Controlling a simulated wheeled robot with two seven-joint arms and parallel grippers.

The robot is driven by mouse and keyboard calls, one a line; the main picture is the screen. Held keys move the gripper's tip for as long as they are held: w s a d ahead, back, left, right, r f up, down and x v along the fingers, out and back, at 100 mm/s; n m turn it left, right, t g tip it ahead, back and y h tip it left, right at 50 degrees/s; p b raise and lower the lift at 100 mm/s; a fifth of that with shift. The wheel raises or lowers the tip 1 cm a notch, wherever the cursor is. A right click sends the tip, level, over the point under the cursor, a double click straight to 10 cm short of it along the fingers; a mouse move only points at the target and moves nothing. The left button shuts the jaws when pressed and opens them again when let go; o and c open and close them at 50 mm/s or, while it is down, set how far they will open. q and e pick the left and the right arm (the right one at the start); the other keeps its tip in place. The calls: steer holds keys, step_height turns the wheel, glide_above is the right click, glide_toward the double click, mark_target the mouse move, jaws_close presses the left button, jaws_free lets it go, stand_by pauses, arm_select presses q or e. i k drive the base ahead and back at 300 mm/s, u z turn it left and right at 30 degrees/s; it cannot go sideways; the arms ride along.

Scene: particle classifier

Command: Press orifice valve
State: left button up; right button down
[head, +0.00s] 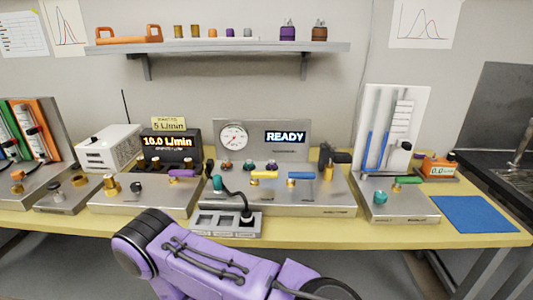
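I cannot tell which part is the orifice valve, as the small labels are not legible. Several coloured valve handles show on the metal units: a purple lever (183,173), a yellow lever (263,175), a blue lever (301,175) and a green lever (407,180). A teal knob (380,197) is on the right unit. A dark display (167,143) reads 10.0 L/min under a sign (170,125) reading 5 L/min. A purple arm link of mine crosses the bottom foreground. Neither gripper shows, and nothing is seen touching the valves.
A central panel (293,155) with a round gauge (233,138) shows READY. A grey tray (205,233) with compartments sits at the table's (480,240) front edge. A blue mat (472,214) lies at the right. A shelf (220,48) hangs above.

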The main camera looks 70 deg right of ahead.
mark_target(173, 174)
steer(key=z, duration=1.15)
